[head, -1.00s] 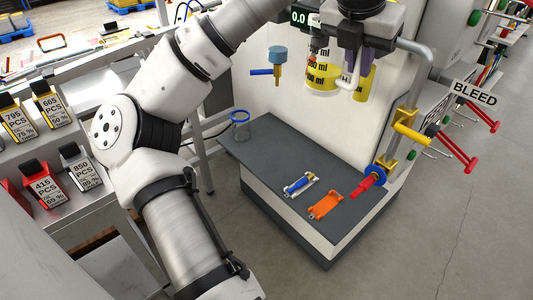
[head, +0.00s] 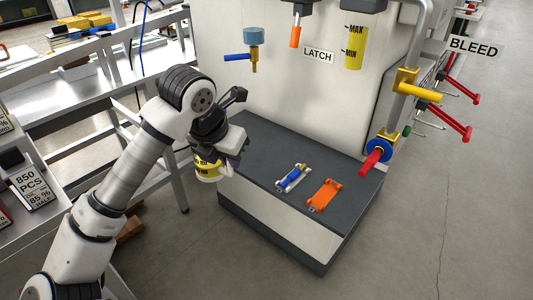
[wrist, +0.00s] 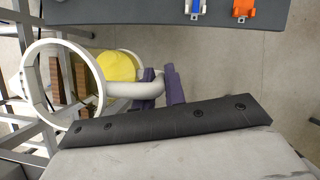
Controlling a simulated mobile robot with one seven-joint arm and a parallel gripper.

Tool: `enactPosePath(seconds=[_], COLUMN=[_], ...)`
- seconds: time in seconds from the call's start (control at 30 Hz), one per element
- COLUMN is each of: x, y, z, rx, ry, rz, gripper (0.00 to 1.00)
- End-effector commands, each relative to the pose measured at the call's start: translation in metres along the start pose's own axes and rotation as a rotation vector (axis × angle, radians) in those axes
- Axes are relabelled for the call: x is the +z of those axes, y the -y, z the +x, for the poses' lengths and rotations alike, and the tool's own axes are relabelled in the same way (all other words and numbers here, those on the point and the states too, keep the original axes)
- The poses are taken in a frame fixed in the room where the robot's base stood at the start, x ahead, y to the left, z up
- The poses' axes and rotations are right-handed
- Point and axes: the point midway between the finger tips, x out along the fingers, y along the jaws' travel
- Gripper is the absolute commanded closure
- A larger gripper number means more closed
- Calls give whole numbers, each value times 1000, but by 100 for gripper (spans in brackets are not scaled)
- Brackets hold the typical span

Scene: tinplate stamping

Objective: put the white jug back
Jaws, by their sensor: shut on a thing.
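The white jug (head: 208,178) has a yellow band with black marks. My gripper (head: 224,160) holds it off the left end of the dark shelf. In the wrist view the purple fingers (wrist: 162,88) are shut on the jug's white handle (wrist: 128,90). The white rim (wrist: 30,92) and yellow band (wrist: 116,66) show to the left of the fingers. The head view does not show the fingertips clearly. The blue ring holder seen earlier on the shelf's left end is hidden behind my arm and gripper.
The dark shelf (head: 262,140) carries a blue-and-silver part (head: 293,178) and an orange part (head: 324,194). A red handle on a blue disc (head: 378,154) juts over its right end. A blue-levered valve (head: 254,48) is above. Metal racks (head: 160,150) stand at left.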

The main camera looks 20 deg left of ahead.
Motion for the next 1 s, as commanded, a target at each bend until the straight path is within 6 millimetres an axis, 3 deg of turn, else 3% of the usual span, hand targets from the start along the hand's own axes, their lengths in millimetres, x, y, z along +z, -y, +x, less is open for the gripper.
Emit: enactPosePath(seconds=[0.1,0.4,0.7,1.0], x=[32,103,161,147], y=[10,31,47,46], z=[8,39,65,96], rx=[-5,-3,-2,-1], ry=[0,-2,-1,0], rz=[5,3,3,0], gripper=[100,100,100,100])
